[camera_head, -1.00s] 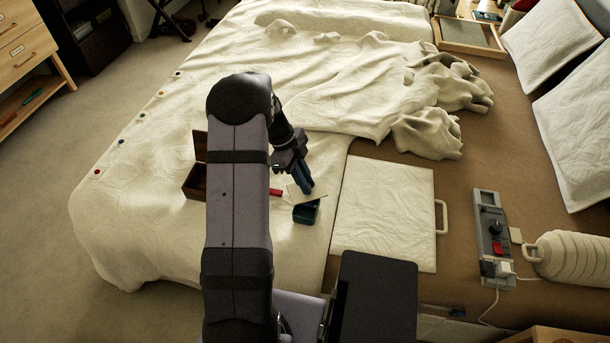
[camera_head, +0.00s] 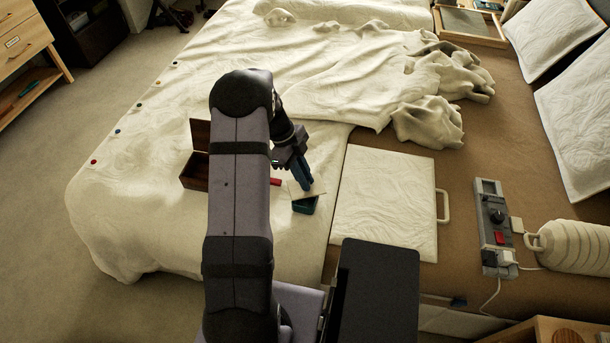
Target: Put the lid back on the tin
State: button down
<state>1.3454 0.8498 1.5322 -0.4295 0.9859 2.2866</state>
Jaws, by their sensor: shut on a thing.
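The small dark green tin (camera_head: 304,207) stands on the cream bedspread, to the right of my arm. The pale flat lid (camera_head: 296,189) is over the tin and hides most of its top. Its far left edge seems to reach past the tin. I cannot tell whether the lid touches the rim or hangs just above it. My gripper (camera_head: 307,188), with blue fingers, points down at the lid and is shut on it. The exact grip is too small to make out.
An open brown wooden box (camera_head: 195,172) stands left of my arm, partly hidden by it. A red object (camera_head: 275,182) lies between arm and tin. A white quilted panel (camera_head: 384,205) with a handle lies to the right, and a grey control box (camera_head: 492,225) beyond it.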

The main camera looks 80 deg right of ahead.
jog(key=shift+f+b, duration=0.9)
jog(key=shift+f, duration=0.45)
jog(key=shift+f+b, duration=0.15)
jog(key=shift+b, duration=0.6)
dwell(1.8)
dwell(0.4)
jog(key=c, duration=1.7)
grip_release()
jog(key=shift+o, duration=0.7)
jog(key=o, duration=0.4)
jog(key=shift+c, duration=0.2)
jog(key=shift+r+p, duration=2.05)
jog(key=shift+r, duration=1.5)
